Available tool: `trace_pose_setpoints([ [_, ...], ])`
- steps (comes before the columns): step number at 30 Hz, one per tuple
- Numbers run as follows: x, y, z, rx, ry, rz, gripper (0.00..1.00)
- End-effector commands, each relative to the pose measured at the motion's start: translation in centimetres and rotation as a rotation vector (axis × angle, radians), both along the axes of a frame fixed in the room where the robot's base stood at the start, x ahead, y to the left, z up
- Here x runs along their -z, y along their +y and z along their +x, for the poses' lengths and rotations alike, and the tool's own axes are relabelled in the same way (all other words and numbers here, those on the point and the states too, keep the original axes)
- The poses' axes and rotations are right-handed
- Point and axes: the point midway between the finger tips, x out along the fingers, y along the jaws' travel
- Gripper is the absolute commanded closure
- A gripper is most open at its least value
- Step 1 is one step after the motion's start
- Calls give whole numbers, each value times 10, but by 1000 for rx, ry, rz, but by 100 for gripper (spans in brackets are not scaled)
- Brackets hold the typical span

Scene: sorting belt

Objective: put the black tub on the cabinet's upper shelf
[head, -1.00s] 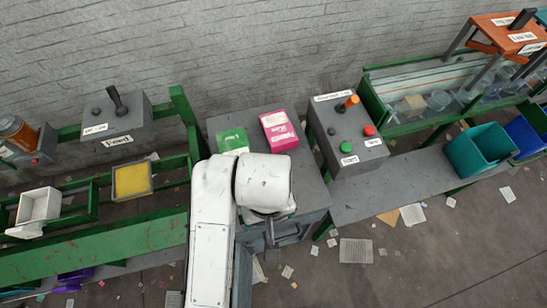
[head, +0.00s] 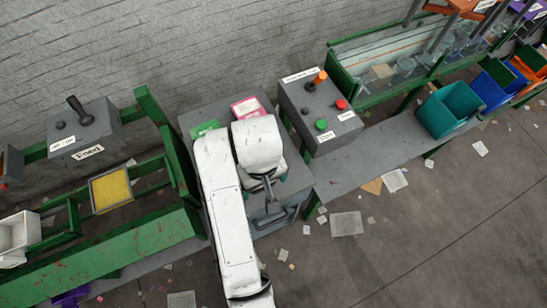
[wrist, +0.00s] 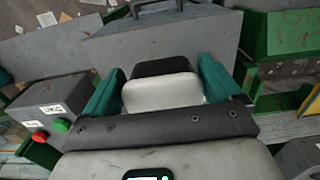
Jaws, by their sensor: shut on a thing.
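My gripper (wrist: 161,72) shows in the wrist view with a teal finger on each side of a black tub (wrist: 165,66). The tub's near face or lid looks white and rounded, and the fingers are shut on it. In the head view my white arm hides the tub and most of the gripper. A grey cabinet (head: 215,112) stands behind and beside the arm; it also shows in the wrist view (wrist: 190,35) beyond the tub, with a dark handle at the top edge. I cannot make out its shelves.
A green box (head: 205,128) and a pink box (head: 247,106) lie on the cabinet top, partly behind my arm. A grey control box (head: 318,110) with buttons stands right of it. Teal (head: 446,110) and blue (head: 492,90) bins stand at the right. Open floor lies at front right.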

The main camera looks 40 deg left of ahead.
Motion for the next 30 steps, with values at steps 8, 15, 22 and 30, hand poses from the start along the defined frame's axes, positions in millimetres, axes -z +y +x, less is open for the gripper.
trace_pose_setpoints([
  [8,27,17,38,2,2,-1,37],
  [15,64,27,61,-1,-1,2,37],
  [22,67,30,67,0,-1,2,37],
  [30,79,32,73,-1,0,1,37],
])
